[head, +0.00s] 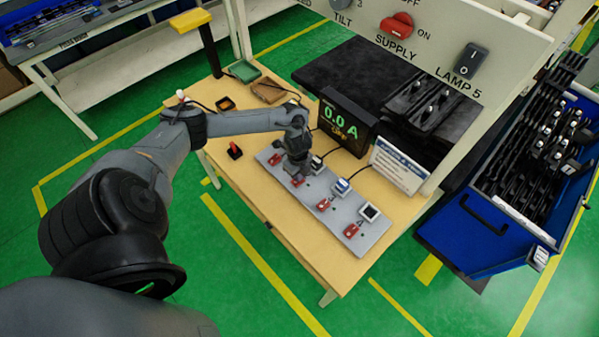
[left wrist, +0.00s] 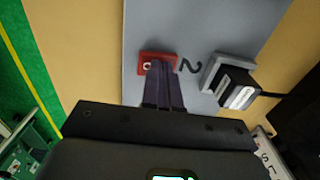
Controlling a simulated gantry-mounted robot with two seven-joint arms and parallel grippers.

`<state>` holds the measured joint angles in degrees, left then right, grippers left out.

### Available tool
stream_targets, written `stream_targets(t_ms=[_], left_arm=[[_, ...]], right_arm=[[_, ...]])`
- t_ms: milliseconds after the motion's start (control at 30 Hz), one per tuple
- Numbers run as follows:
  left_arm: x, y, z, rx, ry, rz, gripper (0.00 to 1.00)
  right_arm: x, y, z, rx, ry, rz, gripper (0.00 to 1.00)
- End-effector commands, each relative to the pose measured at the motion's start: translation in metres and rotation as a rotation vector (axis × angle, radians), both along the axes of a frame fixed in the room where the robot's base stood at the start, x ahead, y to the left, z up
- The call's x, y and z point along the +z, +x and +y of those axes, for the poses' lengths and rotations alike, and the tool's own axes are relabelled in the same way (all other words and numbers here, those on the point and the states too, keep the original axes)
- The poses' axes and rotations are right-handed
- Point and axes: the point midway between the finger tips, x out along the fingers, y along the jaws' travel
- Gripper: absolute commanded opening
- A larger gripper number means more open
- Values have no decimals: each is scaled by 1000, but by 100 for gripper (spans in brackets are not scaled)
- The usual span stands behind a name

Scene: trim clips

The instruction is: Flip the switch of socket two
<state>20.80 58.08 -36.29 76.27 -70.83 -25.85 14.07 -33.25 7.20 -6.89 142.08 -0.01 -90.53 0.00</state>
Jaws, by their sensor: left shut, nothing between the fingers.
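A grey power strip (head: 335,212) lies on the wooden table with a row of red switches and sockets. In the left wrist view, the red switch (left wrist: 142,62) beside the printed "2" (left wrist: 190,66) shows a white round mark. It also shows in the head view (head: 298,182). Socket two (left wrist: 214,72) holds a black plug (left wrist: 238,88); the socket also shows in the head view (head: 316,164). My left gripper (left wrist: 162,68) is shut and empty, pointing down with its fingertips at this switch and covering part of it. Whether they touch it I cannot tell. My right gripper is not in view.
A black meter (head: 346,122) reading "0.0 A" and a white sign (head: 399,167) stand behind the strip. A small red-handled item (head: 235,151) and trays (head: 268,90) lie at the table's left. A blue drawer (head: 485,235) is at right. The table front is clear.

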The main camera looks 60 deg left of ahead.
Motion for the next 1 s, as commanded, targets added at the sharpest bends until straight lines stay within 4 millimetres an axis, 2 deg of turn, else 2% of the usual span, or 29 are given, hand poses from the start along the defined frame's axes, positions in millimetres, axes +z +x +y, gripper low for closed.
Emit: stream_targets(t_ms=[300,467,767,833,1000], left_arm=[[0,0,0,0,0,0,0],[7,0,1,1,0,0,0],[45,2,5,7,0,-1,0],[51,6,6,6,1,-4,0],[85,13,8,6,1,-4,0]], right_arm=[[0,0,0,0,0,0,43],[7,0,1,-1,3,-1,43],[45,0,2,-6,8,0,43],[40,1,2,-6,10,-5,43],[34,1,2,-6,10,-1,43]])
